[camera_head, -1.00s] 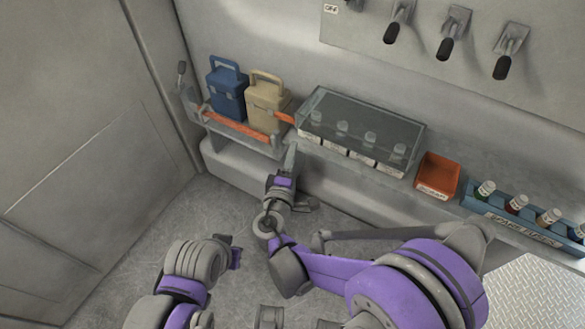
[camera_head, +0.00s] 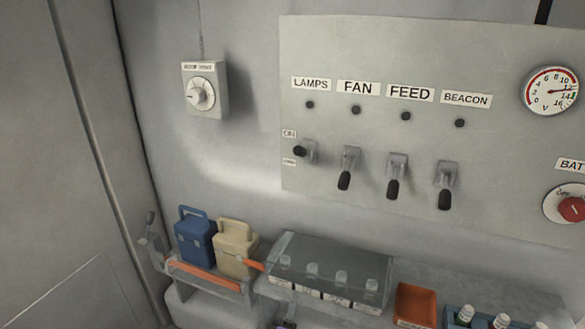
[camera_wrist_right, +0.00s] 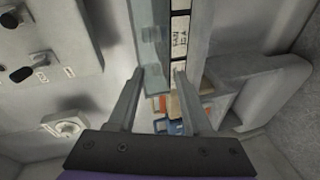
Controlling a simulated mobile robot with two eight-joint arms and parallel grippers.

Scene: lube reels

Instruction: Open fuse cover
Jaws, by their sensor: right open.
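The fuse cover (camera_head: 325,254) is a clear, grey-tinted lid, closed over several fuses on the ledge in the head view. In the right wrist view the clear cover (camera_wrist_right: 150,40) runs up from the fingertips beside the white label strip (camera_wrist_right: 180,35). My right gripper (camera_wrist_right: 160,71) is open and empty. Its fingertips appear on either side of the cover's near end; I cannot tell whether they touch it. In the head view only a small part of the right gripper (camera_head: 288,322) shows at the bottom edge, below the cover. My left gripper is out of view.
A blue case (camera_head: 195,240) and a beige case (camera_head: 236,250) stand left of the cover behind an orange strap (camera_head: 205,278). An orange tray (camera_head: 415,304) and a blue bottle rack (camera_head: 480,325) are at right. The switch panel (camera_head: 430,135) is above.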

